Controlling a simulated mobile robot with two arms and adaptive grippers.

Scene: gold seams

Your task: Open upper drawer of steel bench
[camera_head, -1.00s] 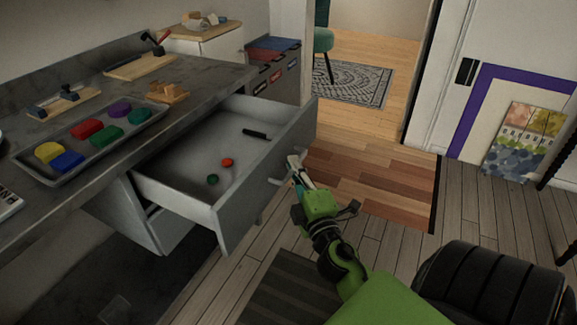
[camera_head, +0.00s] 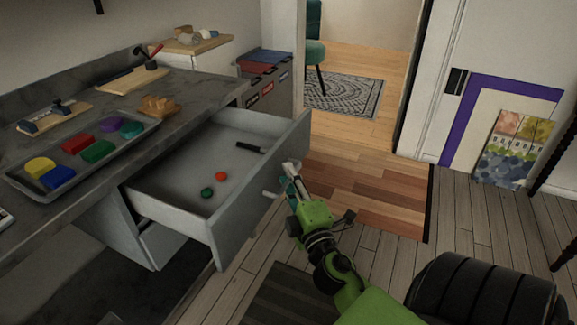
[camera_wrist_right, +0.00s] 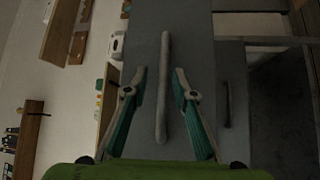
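The upper drawer (camera_head: 262,181) of the steel bench (camera_head: 200,98) is pulled well out in the head view. A small red-orange item, a small green item and a dark bar lie inside it. Its bar handle (camera_head: 269,194) is on the front panel, partly hidden by my right gripper (camera_head: 290,178). In the right wrist view, the handle (camera_wrist_right: 163,75) runs lengthwise between the two parted fingers of my right gripper (camera_wrist_right: 160,72). The fingers show gaps on both sides of the handle; how deep it sits between them I cannot tell. My left gripper is out of view.
A lower drawer (camera_head: 163,243) is below the open one. On the bench stand a tray (camera_head: 115,152) of coloured pieces and boards with tools.

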